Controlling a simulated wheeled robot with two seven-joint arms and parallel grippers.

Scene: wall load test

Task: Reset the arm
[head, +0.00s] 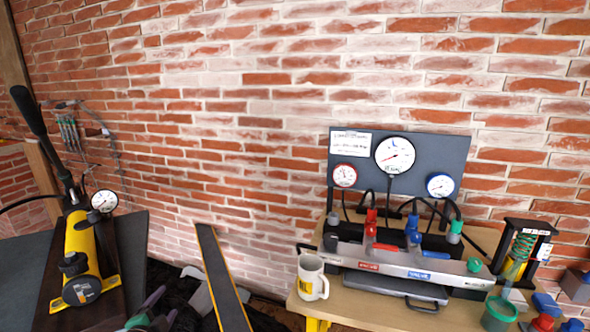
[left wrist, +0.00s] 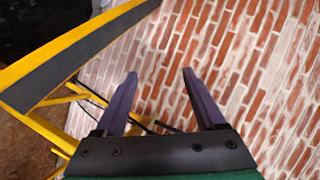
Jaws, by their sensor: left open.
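My left gripper (head: 163,305) shows only partly at the bottom edge of the head view, left of centre. In the left wrist view its two purple fingers (left wrist: 160,72) are spread apart with nothing between them, and brick wall lies beyond. It touches nothing that I can see. My right gripper is in neither view.
A yellow hand pump (head: 82,250) with a black lever stands at left. A dark, yellow-edged bar (head: 222,275) rises near the middle; a similar one (left wrist: 75,60) crosses the wrist view. At right, a wooden table (head: 375,315) holds a mug (head: 311,278), gauge panel (head: 430,165) and valves.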

